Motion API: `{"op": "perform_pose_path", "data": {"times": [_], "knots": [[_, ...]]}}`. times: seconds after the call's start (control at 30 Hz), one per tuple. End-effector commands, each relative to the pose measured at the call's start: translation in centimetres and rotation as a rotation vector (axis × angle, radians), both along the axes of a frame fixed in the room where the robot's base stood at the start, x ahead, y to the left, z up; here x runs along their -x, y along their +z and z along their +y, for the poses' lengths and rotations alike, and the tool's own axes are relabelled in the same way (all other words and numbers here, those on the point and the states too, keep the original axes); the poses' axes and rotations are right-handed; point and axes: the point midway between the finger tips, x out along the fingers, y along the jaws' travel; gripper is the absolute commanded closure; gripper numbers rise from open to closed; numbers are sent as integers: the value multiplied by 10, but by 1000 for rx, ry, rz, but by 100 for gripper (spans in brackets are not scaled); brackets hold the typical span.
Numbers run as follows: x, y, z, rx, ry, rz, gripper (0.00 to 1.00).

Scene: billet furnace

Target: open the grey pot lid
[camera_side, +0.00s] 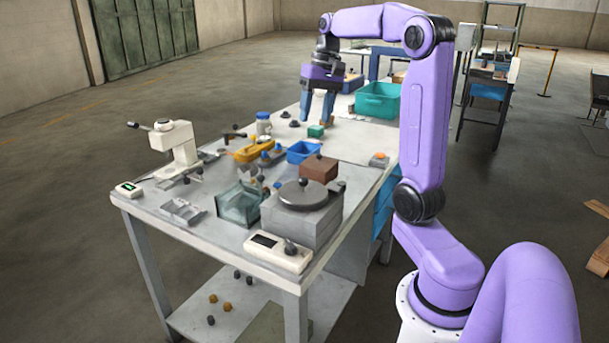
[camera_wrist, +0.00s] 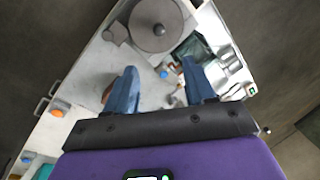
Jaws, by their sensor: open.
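The grey pot lid (camera_side: 313,197) is a round disc with a small dark knob on top. It lies flat on a square grey furnace block (camera_side: 290,228) near the front end of the bench. In the wrist view the lid (camera_wrist: 143,17) shows at the top, beyond my fingertips. My gripper (camera_side: 317,113) is over the far part of the bench, well apart from the lid, with its blue fingers pointing down. In the wrist view my gripper (camera_wrist: 160,78) has its fingers spread with nothing held between them. The inside of the pot is hidden.
A brown box (camera_side: 319,168) stands just behind the lid. A glass tank (camera_side: 239,204) is left of the furnace, and a white control box (camera_side: 278,251) is in front. A blue bin (camera_side: 302,152), a yellow tray (camera_side: 254,150) and a teal crate (camera_side: 377,101) stand farther back.

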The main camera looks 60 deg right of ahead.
Motion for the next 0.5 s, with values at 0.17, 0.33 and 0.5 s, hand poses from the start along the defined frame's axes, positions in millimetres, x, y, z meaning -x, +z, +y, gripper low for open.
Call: {"op": "perform_pose_path", "data": {"times": [0.17,0.33,0.5], "knots": [[0,-9,-1,-3,-10,1,46],[-2,-34,3,-4,-9,4,46],[-6,-66,9,-4,-8,5,46]]}}
